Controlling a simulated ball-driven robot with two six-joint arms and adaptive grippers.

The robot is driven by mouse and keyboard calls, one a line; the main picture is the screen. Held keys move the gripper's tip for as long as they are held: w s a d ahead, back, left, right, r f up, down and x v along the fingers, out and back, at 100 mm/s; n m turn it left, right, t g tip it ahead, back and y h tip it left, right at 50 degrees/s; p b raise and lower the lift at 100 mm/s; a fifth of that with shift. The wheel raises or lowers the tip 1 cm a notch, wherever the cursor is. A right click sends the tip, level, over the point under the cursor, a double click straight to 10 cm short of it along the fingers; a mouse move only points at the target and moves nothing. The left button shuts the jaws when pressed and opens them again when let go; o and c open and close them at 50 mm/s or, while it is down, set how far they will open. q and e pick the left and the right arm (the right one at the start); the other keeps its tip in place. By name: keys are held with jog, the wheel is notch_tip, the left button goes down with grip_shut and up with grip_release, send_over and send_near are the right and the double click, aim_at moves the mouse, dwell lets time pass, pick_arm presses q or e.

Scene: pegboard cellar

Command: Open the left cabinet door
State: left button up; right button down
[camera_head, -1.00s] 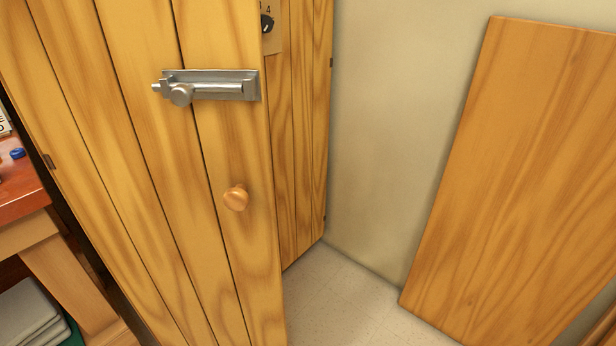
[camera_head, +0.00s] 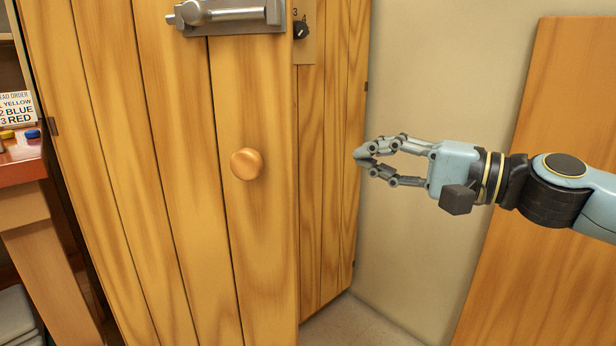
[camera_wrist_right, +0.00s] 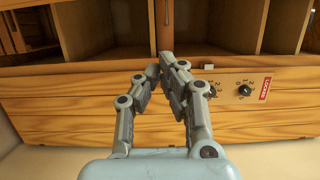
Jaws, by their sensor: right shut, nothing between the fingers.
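The left cabinet door (camera_head: 175,200) is made of upright wooden planks, with a round wooden knob (camera_head: 246,163) and a metal slide bolt (camera_head: 230,14) above it. Its free edge stands out in front of the right-hand planked front (camera_head: 325,200), so it looks ajar. My right gripper (camera_head: 362,157) is shut and empty, to the right of the knob and apart from it, in front of the right-hand front. In the right wrist view, the gripper's fingertips (camera_wrist_right: 166,68) meet before open cabinet compartments (camera_wrist_right: 205,25). My left gripper is not in view.
A panel with a dial (camera_head: 301,30) is partly hidden behind the door edge. Two dials and a red label (camera_wrist_right: 264,90) show in the wrist view. A wooden board (camera_head: 540,100) leans on the wall at right. A red-topped bench (camera_head: 22,165) stands at left.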

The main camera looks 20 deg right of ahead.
jog(key=w+a+p, duration=0.2)
jog(key=w+a, duration=0.2)
jog(key=a, duration=0.4)
jog(key=shift+w+p, duration=0.35)
dwell(0.4)
